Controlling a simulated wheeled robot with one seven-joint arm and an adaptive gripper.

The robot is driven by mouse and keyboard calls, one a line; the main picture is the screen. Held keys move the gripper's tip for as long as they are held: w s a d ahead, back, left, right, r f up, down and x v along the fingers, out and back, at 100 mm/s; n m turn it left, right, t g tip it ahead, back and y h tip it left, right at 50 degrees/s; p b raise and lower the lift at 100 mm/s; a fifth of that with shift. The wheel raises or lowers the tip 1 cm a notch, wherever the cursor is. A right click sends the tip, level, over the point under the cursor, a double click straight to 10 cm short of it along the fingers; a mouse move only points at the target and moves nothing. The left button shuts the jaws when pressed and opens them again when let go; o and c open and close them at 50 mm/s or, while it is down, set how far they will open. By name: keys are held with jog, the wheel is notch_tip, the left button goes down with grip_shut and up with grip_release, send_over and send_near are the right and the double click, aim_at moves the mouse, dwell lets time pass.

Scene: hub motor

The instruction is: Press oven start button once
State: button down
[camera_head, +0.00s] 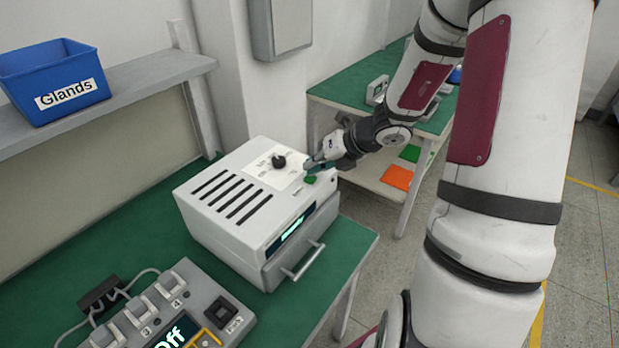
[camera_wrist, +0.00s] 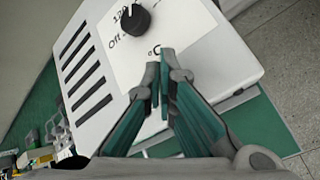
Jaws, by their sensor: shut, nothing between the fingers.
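The oven (camera_head: 250,205) is a white box with black vent slots on top, a front display and a drawer-like door with a handle. A black knob (camera_head: 279,161) sits on its top face, and also shows in the wrist view (camera_wrist: 135,19). A green start button (camera_head: 310,180) is near the top's front right corner. My gripper (camera_head: 308,168) is shut and empty, its tips over the oven's top close to the button. In the wrist view my gripper (camera_wrist: 162,85) points at the top face between knob and edge; the button is hidden there. I cannot tell whether the tips touch anything.
A control box (camera_head: 180,310) with an "Off" display and several switches stands at the front left of the green bench (camera_head: 105,240). A blue "Glands" bin (camera_head: 55,75) is on a shelf (camera_head: 140,80). Another green table (camera_head: 350,80) is behind my arm.

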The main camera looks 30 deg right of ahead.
jog(key=shift+f, duration=0.4)
dwell(0.7)
jog(key=shift+r, duration=0.1)
jog(key=shift+r+p, duration=0.5)
jog(key=shift+r, duration=0.25)
notch_tip(320, 180, up, 5)
jog(key=p, duration=0.4)
jog(key=shift+s, duration=0.15)
dwell(0.9)
